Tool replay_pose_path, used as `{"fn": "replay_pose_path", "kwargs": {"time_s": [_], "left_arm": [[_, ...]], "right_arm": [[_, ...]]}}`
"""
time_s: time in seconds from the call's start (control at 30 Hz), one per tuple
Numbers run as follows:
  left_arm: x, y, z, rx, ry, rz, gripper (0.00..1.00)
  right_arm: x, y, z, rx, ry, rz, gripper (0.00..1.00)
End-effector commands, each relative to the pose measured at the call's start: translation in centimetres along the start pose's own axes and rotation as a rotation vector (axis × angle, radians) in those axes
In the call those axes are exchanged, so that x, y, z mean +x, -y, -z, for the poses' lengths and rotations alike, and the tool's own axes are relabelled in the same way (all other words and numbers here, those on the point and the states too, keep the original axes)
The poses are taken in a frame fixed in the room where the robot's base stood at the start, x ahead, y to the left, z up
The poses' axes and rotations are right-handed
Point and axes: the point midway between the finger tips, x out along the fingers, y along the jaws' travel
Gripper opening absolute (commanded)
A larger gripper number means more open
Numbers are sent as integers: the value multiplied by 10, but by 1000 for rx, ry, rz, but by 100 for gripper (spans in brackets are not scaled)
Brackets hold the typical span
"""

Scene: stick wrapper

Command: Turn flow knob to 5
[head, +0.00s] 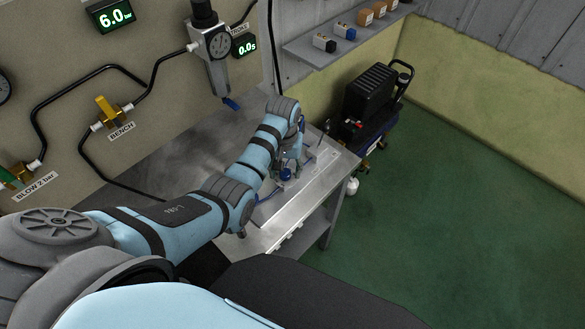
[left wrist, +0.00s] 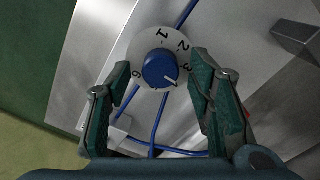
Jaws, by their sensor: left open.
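The flow knob (left wrist: 158,67) is blue and sits on a round white dial (left wrist: 150,38) in the left wrist view. The dial's 1, 2, 3 and 6 can be read. The knob's white pointer line points to the lower right, past the 3 on the side away from the 2. The knob also shows in the head view (head: 286,174), on the bench. My left gripper (left wrist: 160,64) is open, with one finger on each side of the knob and a visible gap to it. In the head view my left gripper (head: 289,158) is over the bench's right part. My right gripper is not in view.
The metal bench (head: 225,143) ends at the right, above a green floor. Blue tubes (left wrist: 158,120) run by the dial. A gauge regulator (head: 212,46) and a yellow bench valve (head: 108,112) are on the wall panel. A black machine (head: 370,95) stands beyond the bench.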

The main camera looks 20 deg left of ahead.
Motion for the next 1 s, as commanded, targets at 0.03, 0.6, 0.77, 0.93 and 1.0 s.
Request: {"fn": "replay_pose_path", "kwargs": {"time_s": [0.03, 0.6, 0.77, 0.93, 1.0], "left_arm": [[1, 1, 0, -1, 0, 0, 48], [0, 0, 0, 2, -1, 1, 0], [0, -1, 0, 14, -1, 0, 0], [0, 0, 0, 60, -1, 0, 0], [0, 0, 0, 94, -2, 0, 0]], "right_arm": [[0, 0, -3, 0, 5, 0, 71], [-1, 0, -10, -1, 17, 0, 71], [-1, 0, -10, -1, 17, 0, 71], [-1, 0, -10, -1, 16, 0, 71], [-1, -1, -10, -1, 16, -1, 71]]}}
